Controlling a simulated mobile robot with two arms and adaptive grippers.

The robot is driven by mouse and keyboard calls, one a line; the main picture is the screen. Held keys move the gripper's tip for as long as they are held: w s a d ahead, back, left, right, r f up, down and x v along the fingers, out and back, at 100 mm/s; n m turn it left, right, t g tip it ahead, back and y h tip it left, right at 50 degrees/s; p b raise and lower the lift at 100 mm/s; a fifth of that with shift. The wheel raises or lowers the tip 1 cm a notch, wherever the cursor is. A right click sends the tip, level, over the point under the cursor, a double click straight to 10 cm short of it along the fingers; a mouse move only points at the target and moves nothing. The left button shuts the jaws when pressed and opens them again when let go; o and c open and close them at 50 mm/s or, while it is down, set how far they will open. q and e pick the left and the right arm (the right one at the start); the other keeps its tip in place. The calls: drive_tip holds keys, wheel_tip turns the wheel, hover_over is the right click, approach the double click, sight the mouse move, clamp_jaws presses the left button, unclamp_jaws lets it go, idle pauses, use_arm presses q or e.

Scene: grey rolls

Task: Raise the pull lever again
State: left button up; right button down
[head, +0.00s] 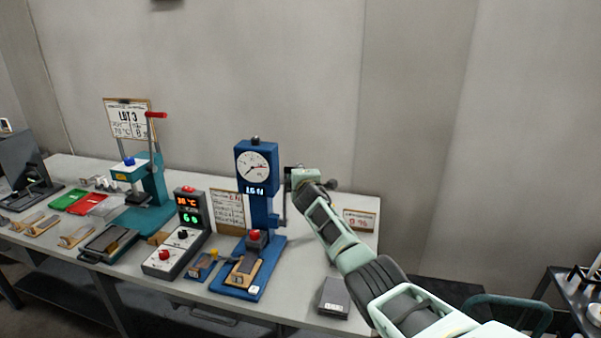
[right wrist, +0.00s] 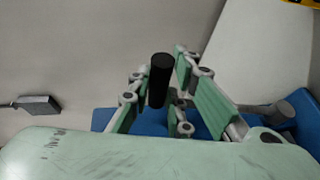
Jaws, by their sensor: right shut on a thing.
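The blue gauge stand (head: 257,163) has a round white dial and stands upright on the table. A thin lever arm (head: 284,207) shows at its right side, partly hidden by my right gripper (head: 291,178). In the right wrist view, my right gripper (right wrist: 161,82) is shut on the black cylindrical lever handle (right wrist: 160,68), with a green finger on each side. In the head view the gripper is level with the lower part of the dial housing. My left gripper is in neither view.
A control box (head: 184,235) with lit displays stands left of the blue stand, and a teal press (head: 153,180) with a red-tipped lever stands farther left. A grey block (head: 334,297) lies at the table's front right. A small sign (head: 359,220) stands behind my right arm.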

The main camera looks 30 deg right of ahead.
drive_tip(key=shift+w+d+r+t, duration=0.15)
drive_tip(key=shift+r+t, duration=0.15)
drive_tip(key=shift+r, duration=0.65)
drive_tip(key=c, duration=2)
unclamp_jaws()
drive_tip(key=o, duration=0.4)
drive_tip(key=shift+w+d+f, duration=0.3)
drive_tip(key=shift+w+f, duration=0.4)
drive_tip(key=shift+c, duration=0.2)
drive_tip(key=shift+w+f, duration=0.2)
drive_tip(key=shift+f, duration=0.05)
drive_tip(key=shift+s+a+r, duration=0.1)
drive_tip(key=shift+s+a, duration=0.1)
drive_tip(key=shift+s, duration=0.25)
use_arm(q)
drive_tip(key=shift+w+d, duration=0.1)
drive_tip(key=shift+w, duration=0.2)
use_arm(e)
drive_tip(key=v, duration=1.1)
drive_tip(key=shift+s+r, duration=0.15)
